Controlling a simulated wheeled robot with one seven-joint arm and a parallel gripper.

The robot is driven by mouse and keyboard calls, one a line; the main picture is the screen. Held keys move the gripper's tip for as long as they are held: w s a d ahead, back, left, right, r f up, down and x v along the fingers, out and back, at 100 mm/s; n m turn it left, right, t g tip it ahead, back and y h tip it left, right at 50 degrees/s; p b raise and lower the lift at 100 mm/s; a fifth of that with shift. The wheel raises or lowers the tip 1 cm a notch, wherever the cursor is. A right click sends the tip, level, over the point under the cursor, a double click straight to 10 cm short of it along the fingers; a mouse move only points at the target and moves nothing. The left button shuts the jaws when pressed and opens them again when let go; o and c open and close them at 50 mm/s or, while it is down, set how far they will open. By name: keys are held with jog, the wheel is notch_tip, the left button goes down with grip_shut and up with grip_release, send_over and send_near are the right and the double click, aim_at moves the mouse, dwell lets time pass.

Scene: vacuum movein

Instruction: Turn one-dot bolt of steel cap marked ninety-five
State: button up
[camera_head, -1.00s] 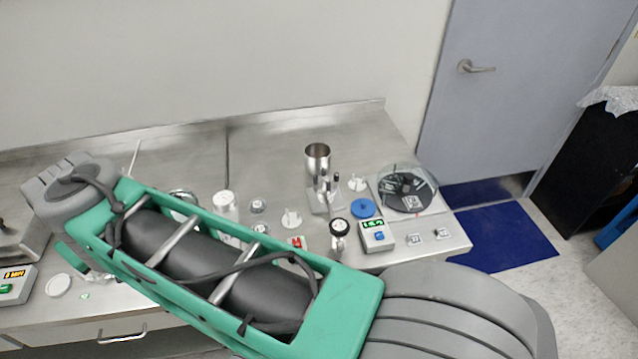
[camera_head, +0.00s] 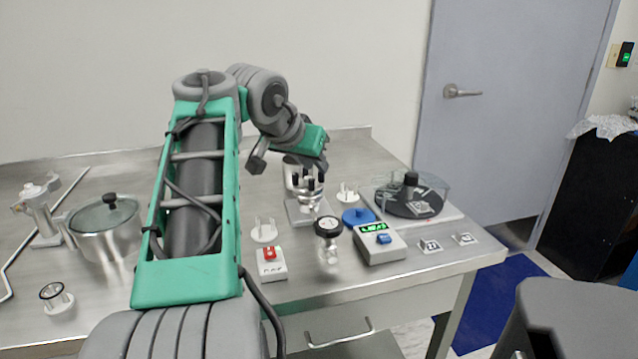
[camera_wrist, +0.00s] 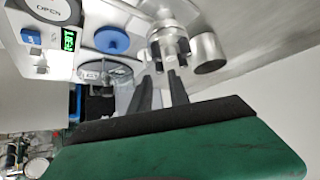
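My gripper (camera_wrist: 164,74) hangs over the bench in the head view (camera_head: 297,168), at the steel fixture. In the wrist view its two dark fingers are apart with nothing clearly between them. A steel fixture (camera_head: 305,213) with dark upright posts stands below the gripper on a square plate. Its metal upper part (camera_wrist: 170,42) shows just beyond the fingertips in the wrist view. A steel cup (camera_wrist: 208,54) stands beside it and is partly hidden by the gripper in the head view. No marking of ninety-five and no one-dot bolt can be read; the views are blurred.
A round gauge on a stand (camera_head: 327,228), a green-display box (camera_head: 380,243), a blue disc (camera_head: 358,216) and a red-switch box (camera_head: 271,263) crowd the front. A clear-covered black turntable (camera_head: 395,203) is right, a lidded pot (camera_head: 105,235) left. Small marked blocks (camera_head: 430,247) lie near the right edge.

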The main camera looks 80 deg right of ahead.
aim_at(319, 184)
jog(key=b+x, duration=0.1)
jog(key=x, duration=0.3)
jog(key=shift+a, duration=0.1)
jog(key=shift+w, duration=0.1)
grip_shut()
